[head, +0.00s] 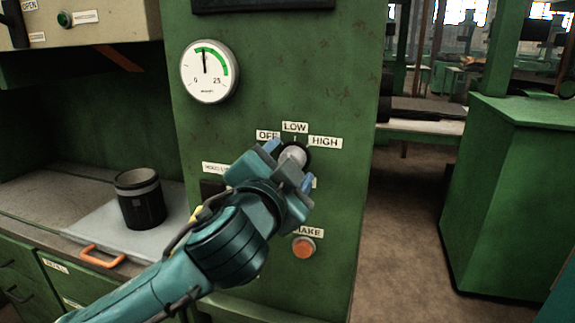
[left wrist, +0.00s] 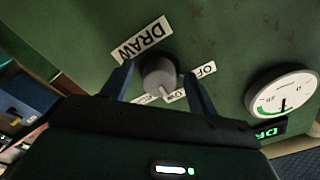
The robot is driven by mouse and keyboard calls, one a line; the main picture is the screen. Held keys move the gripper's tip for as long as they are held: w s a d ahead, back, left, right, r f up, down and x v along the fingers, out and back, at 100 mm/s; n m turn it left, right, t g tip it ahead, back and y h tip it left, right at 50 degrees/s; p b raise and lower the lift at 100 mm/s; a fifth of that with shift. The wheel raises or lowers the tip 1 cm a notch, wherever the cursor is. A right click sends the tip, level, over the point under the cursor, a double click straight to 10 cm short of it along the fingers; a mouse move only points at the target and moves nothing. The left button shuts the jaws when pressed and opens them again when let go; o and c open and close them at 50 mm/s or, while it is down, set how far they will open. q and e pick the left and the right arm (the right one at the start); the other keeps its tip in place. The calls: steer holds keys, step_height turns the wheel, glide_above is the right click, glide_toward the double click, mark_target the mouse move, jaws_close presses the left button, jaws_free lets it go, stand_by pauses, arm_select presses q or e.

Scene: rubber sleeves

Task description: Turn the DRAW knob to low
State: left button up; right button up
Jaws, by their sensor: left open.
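The DRAW knob (head: 294,156) is a grey cap on a dark round base, on the green machine panel. OFF, LOW (head: 295,127) and HIGH (head: 323,142) labels sit around its upper side. In the head view I cannot tell which label the knob points to. My left gripper (head: 289,166) is open, with one finger on each side of the knob. In the left wrist view the knob (left wrist: 159,75) stands between the two dark fingers (left wrist: 158,86), with gaps showing. The DRAW label (left wrist: 142,40) is beside it. The gripper covers the panel below the knob in the head view.
A round gauge (head: 209,71) is above left of the knob. An orange-red button (head: 303,247) under a MAKE label is below it. A dark cup (head: 141,198) stands on a pale tray (head: 92,226) at left. A green cabinet (head: 510,190) stands at right, beyond open floor.

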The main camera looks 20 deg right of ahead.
arm_select(q)
steer(key=shift+s, duration=0.1)
steer(key=b+v, duration=0.2)
steer(key=v, duration=1.1)
arm_select(e)
steer(key=shift+a+f+y, duration=0.2)
steer(key=shift+a+y, duration=0.1)
steer(key=shift+a, duration=0.1)
